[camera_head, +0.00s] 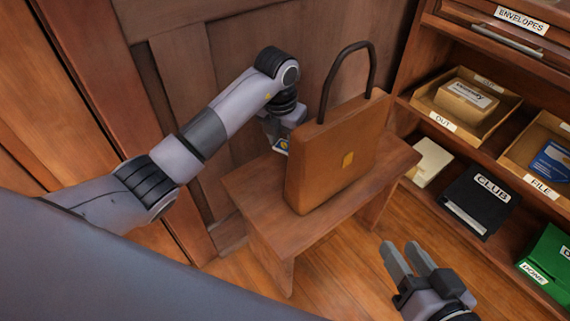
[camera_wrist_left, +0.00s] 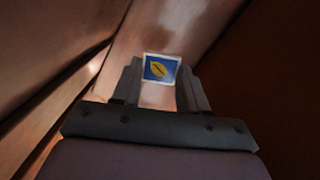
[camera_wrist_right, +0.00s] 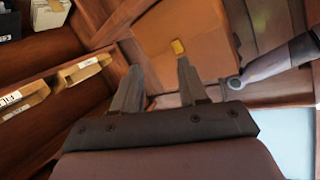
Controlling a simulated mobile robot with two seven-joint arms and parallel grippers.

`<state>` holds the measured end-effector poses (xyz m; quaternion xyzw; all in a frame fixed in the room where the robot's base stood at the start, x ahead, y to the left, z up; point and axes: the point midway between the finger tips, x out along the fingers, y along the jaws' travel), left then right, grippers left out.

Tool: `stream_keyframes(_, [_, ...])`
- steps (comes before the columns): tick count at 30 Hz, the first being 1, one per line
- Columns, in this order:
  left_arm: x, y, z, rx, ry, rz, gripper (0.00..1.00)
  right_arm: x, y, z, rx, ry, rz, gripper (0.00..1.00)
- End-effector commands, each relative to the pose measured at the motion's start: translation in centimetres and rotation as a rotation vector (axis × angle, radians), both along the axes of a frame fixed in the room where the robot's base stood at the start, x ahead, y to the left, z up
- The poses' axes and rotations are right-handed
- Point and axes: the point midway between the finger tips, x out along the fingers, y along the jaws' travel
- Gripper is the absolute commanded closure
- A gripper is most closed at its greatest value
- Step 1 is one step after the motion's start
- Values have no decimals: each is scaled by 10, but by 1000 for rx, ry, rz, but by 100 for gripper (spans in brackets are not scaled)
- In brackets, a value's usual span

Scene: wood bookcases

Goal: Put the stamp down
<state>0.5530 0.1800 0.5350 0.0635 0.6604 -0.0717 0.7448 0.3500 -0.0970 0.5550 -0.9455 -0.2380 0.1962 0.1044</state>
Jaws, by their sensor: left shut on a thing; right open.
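The stamp (camera_wrist_left: 160,69) is a small white-edged square with a blue field and a yellow leaf shape. In the left wrist view it sits between the fingertips of my left gripper (camera_wrist_left: 160,82), which is shut on it. In the head view the stamp (camera_head: 281,146) shows just left of the brown bag, above the small wooden bench (camera_head: 252,191). My left gripper (camera_head: 277,132) is partly hidden behind the bag there. I cannot tell whether the stamp touches the bench. My right gripper (camera_head: 407,262) is open and empty, low in front of the shelves; its fingers (camera_wrist_right: 157,85) are apart.
A brown bag (camera_head: 325,165) with a tall dark handle stands on the bench. Shelves at right hold an OUT tray (camera_head: 432,118), a FILE tray (camera_head: 513,158), a black CLUB box (camera_head: 475,200) and a green DONE box (camera_head: 548,255). Wood panels stand behind the bench.

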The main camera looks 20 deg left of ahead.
Motion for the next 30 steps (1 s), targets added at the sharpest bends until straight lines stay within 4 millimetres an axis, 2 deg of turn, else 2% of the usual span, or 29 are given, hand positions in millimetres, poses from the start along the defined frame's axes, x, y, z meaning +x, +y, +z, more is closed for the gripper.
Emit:
stream_keyframes(1, [0,0,-8,-1,1,1,85,-1,-2,-2,-9,-10,-4,57])
stream_keyframes(5, [0,0,-16,-1,0,-1,85,-1,-4,-2,-21,-26,-8,57])
stream_keyframes(12, [-1,0,-57,-2,2,0,85,-3,-14,-5,-76,-94,-27,57])
stream_keyframes(15, [0,-1,-68,-1,0,-1,85,-4,-17,-3,-94,-117,-32,57])
stream_keyframes(29, [0,0,-74,2,0,-2,85,-4,-19,-2,-105,-131,-36,57])
stream_keyframes(30, [0,0,-73,1,-1,-2,44,-4,-19,-1,-106,-132,-36,57])
